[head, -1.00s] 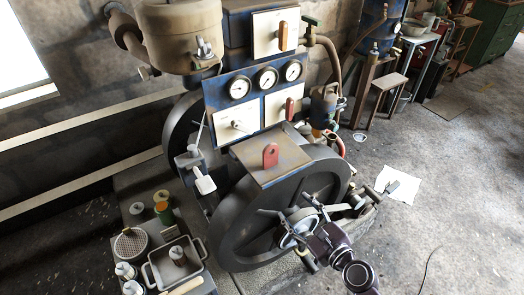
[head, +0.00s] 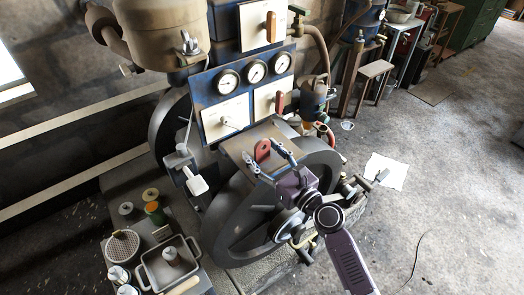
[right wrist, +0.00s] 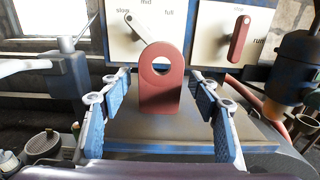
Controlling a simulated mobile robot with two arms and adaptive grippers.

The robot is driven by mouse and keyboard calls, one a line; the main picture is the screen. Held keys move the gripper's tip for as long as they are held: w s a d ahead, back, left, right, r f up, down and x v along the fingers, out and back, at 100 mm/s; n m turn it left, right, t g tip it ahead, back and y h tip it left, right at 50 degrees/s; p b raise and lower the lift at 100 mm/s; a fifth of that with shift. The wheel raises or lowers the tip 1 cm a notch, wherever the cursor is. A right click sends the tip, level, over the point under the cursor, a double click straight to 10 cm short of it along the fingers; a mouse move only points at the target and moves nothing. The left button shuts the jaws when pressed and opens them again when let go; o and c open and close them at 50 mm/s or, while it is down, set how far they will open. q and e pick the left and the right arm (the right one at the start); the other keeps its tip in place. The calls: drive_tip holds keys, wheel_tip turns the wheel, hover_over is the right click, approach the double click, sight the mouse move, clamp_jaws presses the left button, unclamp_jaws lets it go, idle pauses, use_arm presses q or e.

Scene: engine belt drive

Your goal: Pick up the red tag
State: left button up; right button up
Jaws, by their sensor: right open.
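The red tag (head: 262,150) stands upright on a flat metal plate (head: 238,146) on top of the engine. It has a rounded top with a round hole, which shows clearly in the right wrist view (right wrist: 160,97). My right gripper (head: 268,161) is open at the near side of the tag. In the right wrist view its blue-padded fingers (right wrist: 160,88) stand to the left and right of the tag, with a gap on each side. The fingers do not touch the tag. My left gripper is not in view.
Behind the plate is a blue panel with several gauges (head: 255,71) and white switch plates (head: 226,117). A large dark flywheel (head: 240,232) is below. A grey tray (head: 150,282) and jars are at lower left. White paper (head: 386,171) lies on open floor.

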drive_tip(key=shift+w+a, duration=0.1)
drive_tip(key=shift+w, duration=0.05)
drive_tip(key=shift+c, duration=1.1)
drive_tip(key=c, duration=0.9)
drive_tip(key=shift+o, duration=0.2)
drive_tip(key=shift+r, duration=0.1)
